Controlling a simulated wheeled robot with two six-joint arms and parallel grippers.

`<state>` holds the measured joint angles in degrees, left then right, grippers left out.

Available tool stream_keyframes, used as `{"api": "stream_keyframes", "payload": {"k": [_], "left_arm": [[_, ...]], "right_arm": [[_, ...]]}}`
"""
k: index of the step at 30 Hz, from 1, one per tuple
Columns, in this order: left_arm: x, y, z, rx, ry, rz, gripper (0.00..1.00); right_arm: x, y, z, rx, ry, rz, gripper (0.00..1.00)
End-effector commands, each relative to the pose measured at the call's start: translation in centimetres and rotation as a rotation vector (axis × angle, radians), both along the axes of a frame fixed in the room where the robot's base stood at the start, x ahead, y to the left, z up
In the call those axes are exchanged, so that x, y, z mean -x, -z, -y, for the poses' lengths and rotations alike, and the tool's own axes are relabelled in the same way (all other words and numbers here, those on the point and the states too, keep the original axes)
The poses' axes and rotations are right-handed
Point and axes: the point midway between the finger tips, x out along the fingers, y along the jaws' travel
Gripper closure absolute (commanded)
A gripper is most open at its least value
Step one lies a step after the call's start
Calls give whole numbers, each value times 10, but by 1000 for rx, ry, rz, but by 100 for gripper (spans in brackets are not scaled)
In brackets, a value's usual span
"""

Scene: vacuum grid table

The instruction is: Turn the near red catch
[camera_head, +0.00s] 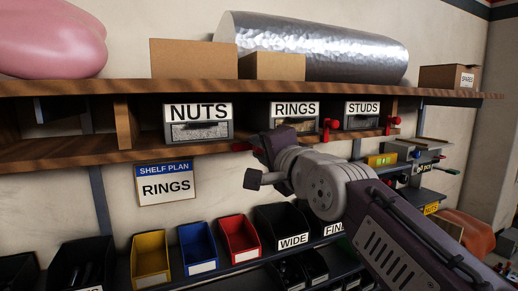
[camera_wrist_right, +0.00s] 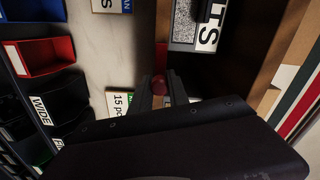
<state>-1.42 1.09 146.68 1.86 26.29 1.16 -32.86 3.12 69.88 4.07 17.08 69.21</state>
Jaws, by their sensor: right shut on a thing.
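A red catch (camera_head: 241,147) sits at the front edge of the lower shelf board, below the right end of the NUTS drawer (camera_head: 198,132). It is the leftmost of the red catches I see. My right gripper (camera_head: 258,149) reaches it from the right and is shut on it. My gripper hides part of the catch in the head view. My left gripper is not in view.
Two more red catches stand by the RINGS drawer (camera_head: 295,111) and the STUDS drawer (camera_head: 362,108). A RINGS sign (camera_head: 167,187) hangs below the shelf. Yellow (camera_head: 150,259), blue (camera_head: 197,248) and red (camera_head: 239,238) bins stand below. My right forearm covers the lower right.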

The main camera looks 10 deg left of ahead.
Motion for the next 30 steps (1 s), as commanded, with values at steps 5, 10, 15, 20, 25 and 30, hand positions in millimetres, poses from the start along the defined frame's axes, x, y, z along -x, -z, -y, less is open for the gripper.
{"api": "stream_keyframes", "payload": {"k": [5,10,15,20,25,30], "left_arm": [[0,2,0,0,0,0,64],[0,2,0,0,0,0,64],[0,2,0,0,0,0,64],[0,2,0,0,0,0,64],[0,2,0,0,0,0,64],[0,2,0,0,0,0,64]], "right_arm": [[0,3,0,-27,0,-23,100],[0,4,0,-38,0,-31,100],[0,4,0,-39,1,-32,100],[0,4,0,-38,0,-32,100],[0,4,0,-39,0,-30,57],[0,3,0,-39,0,-28,57]]}}
